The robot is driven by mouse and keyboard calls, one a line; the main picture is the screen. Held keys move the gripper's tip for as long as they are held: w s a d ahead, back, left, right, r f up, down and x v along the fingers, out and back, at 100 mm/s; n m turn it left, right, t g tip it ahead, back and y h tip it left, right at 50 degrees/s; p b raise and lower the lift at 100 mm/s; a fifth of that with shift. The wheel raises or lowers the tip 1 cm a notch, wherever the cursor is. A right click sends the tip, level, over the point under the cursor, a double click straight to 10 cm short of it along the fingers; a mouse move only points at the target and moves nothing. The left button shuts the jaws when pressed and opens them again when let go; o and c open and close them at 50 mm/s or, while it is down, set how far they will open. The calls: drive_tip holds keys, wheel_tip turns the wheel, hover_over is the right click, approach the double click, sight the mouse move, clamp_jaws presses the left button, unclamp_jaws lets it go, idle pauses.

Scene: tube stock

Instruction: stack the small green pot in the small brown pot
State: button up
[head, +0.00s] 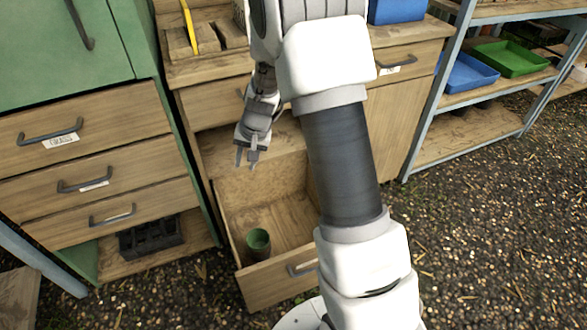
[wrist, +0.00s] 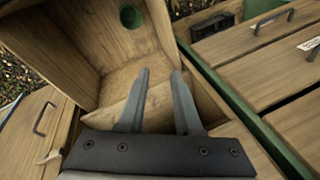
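The small green pot (head: 257,237) stands upright in the front left corner of the open drawer (head: 285,213). It also shows in the wrist view (wrist: 131,17), near the top edge. A darker, brownish body shows below its green rim in the head view; I cannot tell whether that is the small brown pot around it or shading. No separate brown pot is distinguishable. My gripper (head: 246,161) is above the back of the drawer, well apart from the pot. Its fingers (wrist: 161,75) are apart with nothing between them.
The wooden cabinet's drawer is pulled out, its walls standing around the pot. A green cabinet with shut drawers (head: 85,178) stands on the left, with a black crate (head: 150,238) beneath. A metal shelf holds a blue tray (head: 468,74) and a green tray (head: 511,58). Gravel floor is open at right.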

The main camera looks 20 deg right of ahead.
drive_tip(key=s+r+n, duration=0.2)
drive_tip(key=s+r, duration=0.3)
drive_tip(key=r, duration=0.6)
drive_tip(key=s+r+n+t+h, duration=0.1)
drive_tip(key=s+r, duration=0.5)
drive_tip(key=s, duration=0.5)
drive_tip(key=s+d+r+n+t+h, duration=0.1)
drive_tip(key=s+r, duration=0.5)
drive_tip(key=s, duration=0.6)
drive_tip(key=shift+d+n+t, duration=0.25)
drive_tip(key=shift+n+t, duration=0.15)
drive_tip(key=shift+n, duration=0.2)
drive_tip(key=shift+r, duration=0.15)
